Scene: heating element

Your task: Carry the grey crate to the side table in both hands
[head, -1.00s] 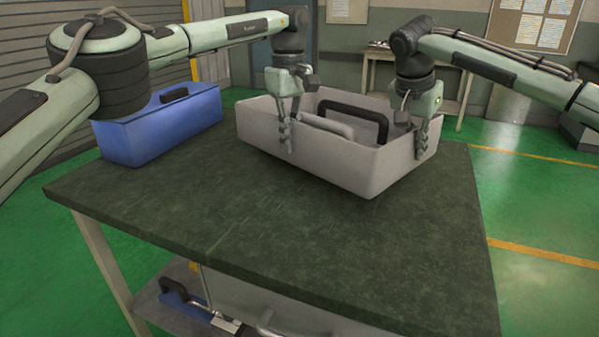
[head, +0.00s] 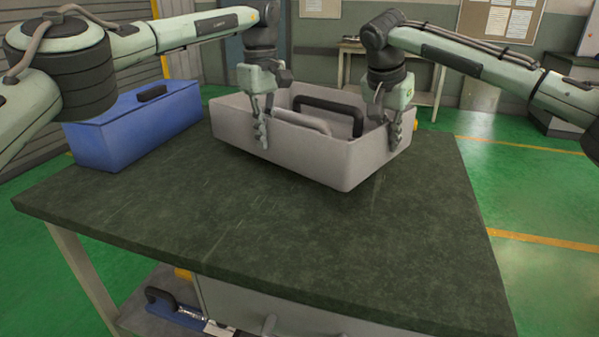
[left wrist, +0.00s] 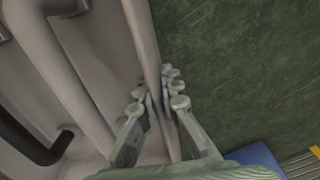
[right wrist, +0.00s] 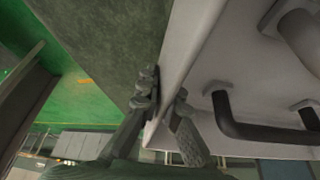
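The grey crate (head: 310,155) is an open box over the dark green table (head: 250,225), near its far edge. I cannot tell if its base touches the tabletop. A black bar (head: 325,104) and a pale grey bar (head: 300,121) show inside it. My left gripper (head: 262,128) is shut on the crate's left wall, one finger outside and one inside; the left wrist view shows the wall (left wrist: 146,45) between the fingers. My right gripper (head: 388,125) is shut on the right wall, which shows between its fingers in the right wrist view (right wrist: 190,35).
A blue box (head: 135,130) with a black handle stands left of the crate. A pale table (head: 430,68) stands against the back wall. Parts lie on the shelf below the green table. Green floor is open to the right.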

